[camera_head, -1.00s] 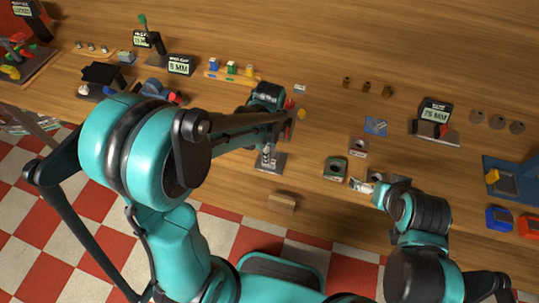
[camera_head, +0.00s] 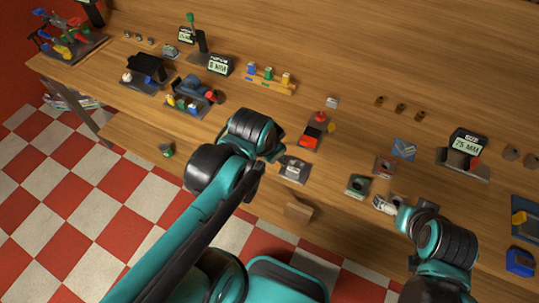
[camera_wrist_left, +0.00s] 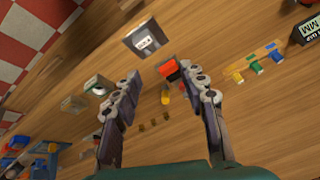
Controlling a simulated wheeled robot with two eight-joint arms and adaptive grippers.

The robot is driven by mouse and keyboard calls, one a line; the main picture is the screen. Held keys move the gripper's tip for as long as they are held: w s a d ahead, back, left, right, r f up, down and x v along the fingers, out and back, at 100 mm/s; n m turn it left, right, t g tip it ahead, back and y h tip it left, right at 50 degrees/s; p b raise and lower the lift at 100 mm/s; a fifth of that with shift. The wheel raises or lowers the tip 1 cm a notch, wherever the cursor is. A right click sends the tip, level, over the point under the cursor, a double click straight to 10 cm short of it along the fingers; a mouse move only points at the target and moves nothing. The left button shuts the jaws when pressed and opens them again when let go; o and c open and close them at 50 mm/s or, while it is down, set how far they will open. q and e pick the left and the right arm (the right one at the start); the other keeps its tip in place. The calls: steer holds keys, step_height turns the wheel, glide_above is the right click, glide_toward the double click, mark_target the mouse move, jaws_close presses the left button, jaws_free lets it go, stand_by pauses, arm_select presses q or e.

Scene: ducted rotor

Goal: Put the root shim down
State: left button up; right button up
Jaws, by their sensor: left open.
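My left gripper (camera_wrist_left: 162,95) is open in the left wrist view, with nothing held between its fingers. In the head view my left gripper (camera_head: 274,152) is just left of a grey plate (camera_head: 293,169) with a small pale metallic piece on it. That plate (camera_wrist_left: 147,38) shows beyond the fingers in the wrist view. I cannot tell for sure whether the small piece is the root shim. My right gripper (camera_head: 388,206) is low at the right, by a small whitish part; its fingers are too small to read.
A red-and-black tool (camera_head: 312,131) lies behind the plate, with a yellow piece (camera_head: 331,128) beside it. A green-edged block (camera_head: 357,185) stands to the right. A wooden block (camera_head: 298,211) is at the front edge.

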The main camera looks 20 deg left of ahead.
arm_select(q)
steer(key=s+n+t, duration=0.1)
steer(key=n, duration=0.1)
steer(key=s+a+n, duration=0.1)
steer(key=n, duration=0.1)
steer(key=shift+s+n+t, duration=0.15)
steer(key=shift+n+t, duration=0.25)
step_height(320, 180, down, 8)
steer(key=b, duration=0.8)
